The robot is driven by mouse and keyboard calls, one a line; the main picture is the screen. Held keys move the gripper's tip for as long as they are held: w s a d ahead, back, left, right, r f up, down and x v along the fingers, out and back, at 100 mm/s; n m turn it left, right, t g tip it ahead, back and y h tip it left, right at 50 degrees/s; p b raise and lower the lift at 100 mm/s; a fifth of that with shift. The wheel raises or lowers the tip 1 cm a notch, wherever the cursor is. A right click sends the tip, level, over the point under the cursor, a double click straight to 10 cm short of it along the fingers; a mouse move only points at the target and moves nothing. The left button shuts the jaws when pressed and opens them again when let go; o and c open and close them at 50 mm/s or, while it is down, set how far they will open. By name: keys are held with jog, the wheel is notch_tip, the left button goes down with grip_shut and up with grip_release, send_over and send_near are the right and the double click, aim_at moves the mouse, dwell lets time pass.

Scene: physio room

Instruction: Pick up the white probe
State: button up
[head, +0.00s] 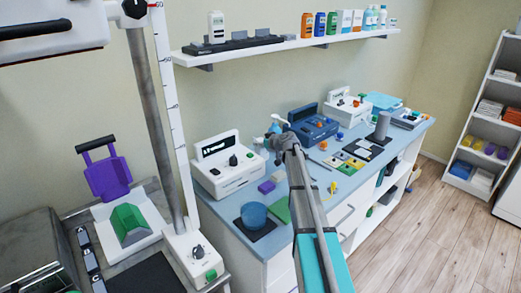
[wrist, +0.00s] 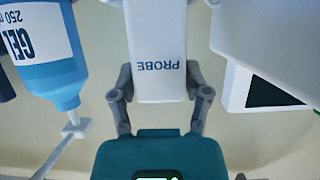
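The white probe (wrist: 158,45), marked PROBE upside down, fills the upper middle of the wrist view. Its near end lies between the two grey fingers of my gripper (wrist: 159,88). One finger is at each side of it, close against its edges. The frames do not show whether the fingers press on it. In the head view my gripper (head: 277,137) is above the counter, beside the white device with a dark screen. The probe cannot be made out clearly there.
A blue gel bottle (wrist: 45,50) is close on the left in the wrist view. A white device with a dark screen (wrist: 265,92) is close on the right. The counter (head: 290,228) holds a blue bowl (head: 254,214) and several devices. A shelf (head: 285,46) runs above.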

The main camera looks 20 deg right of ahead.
grip_shut()
jog(key=shift+r, duration=0.1)
notch_tip(320, 180, up, 3)
jog(key=p, duration=0.3)
jog(key=s+a+r+p, duration=0.2)
jog(key=s+r+p, duration=0.7)
jog(key=s, duration=0.4)
jog(key=shift+s+r+p, duration=0.4)
jog(key=shift+p, duration=0.1)
